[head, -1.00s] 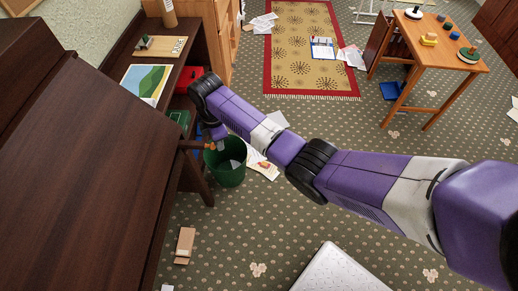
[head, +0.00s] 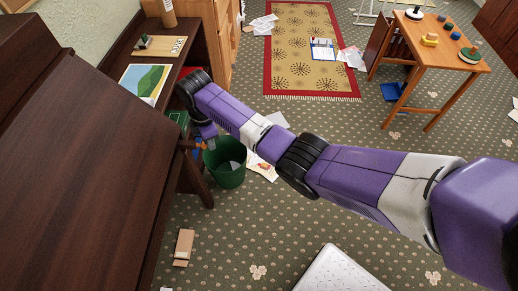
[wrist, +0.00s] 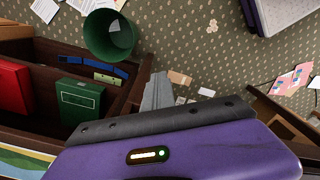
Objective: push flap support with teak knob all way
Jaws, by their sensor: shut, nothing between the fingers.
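The dark wood flap (head: 95,170) of the desk slopes across the left of the head view. Below its right edge a short wooden flap support (head: 186,144) sticks out, with an orange-brown knob (head: 200,146) at its end. My gripper (head: 210,141) is shut and points down at the knob's outer side. It looks very close to the knob, but I cannot tell whether they touch. In the wrist view the grey fingers of my gripper (wrist: 157,92) show beyond the purple housing. The knob cannot be made out there.
A green bin (head: 226,170) stands on the floor just right of the support. The dark shelf (head: 190,50) behind holds a painting (head: 146,82). The wrist view shows a red box (wrist: 12,88) and a green box (wrist: 88,103). A cardboard piece (head: 184,246) lies on the carpet.

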